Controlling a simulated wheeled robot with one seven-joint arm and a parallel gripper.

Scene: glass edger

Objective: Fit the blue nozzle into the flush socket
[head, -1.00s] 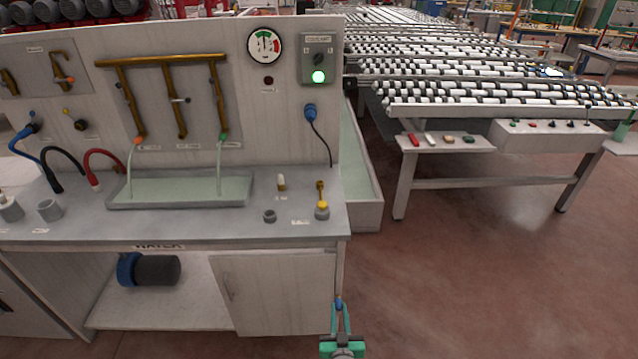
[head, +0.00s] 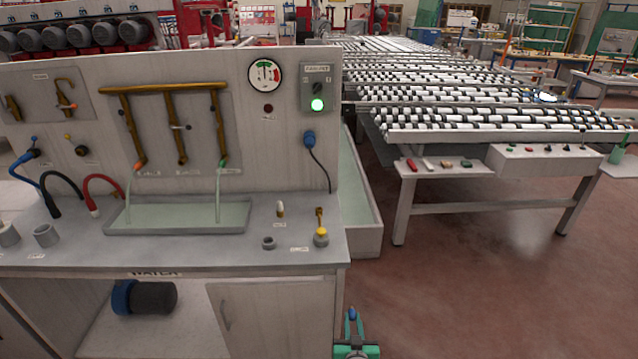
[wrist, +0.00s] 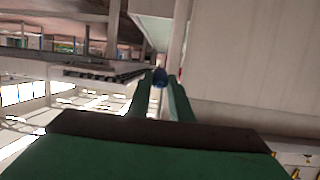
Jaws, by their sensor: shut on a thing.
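The blue nozzle (head: 351,314) is held upright between the fingertips of my gripper (head: 352,325), at the bottom of the head view. It also shows as a dark blue tip between the green fingers in the wrist view (wrist: 160,77). My gripper is shut on it, in front of the bench's right edge and lower than the worktop. A small grey ring-shaped socket (head: 268,242) sits on the worktop near its front right, left of a yellow-collared brass valve (head: 321,236). The labels there are too small to read, so I cannot confirm which is the flush socket.
The worktop (head: 200,252) also bears a water trough (head: 178,229), a small brass-tipped piece (head: 280,209) and grey cups (head: 46,236) at left. A back panel (head: 285,140) rises behind. A roller table (head: 480,120) stands at right, with clear floor before it.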

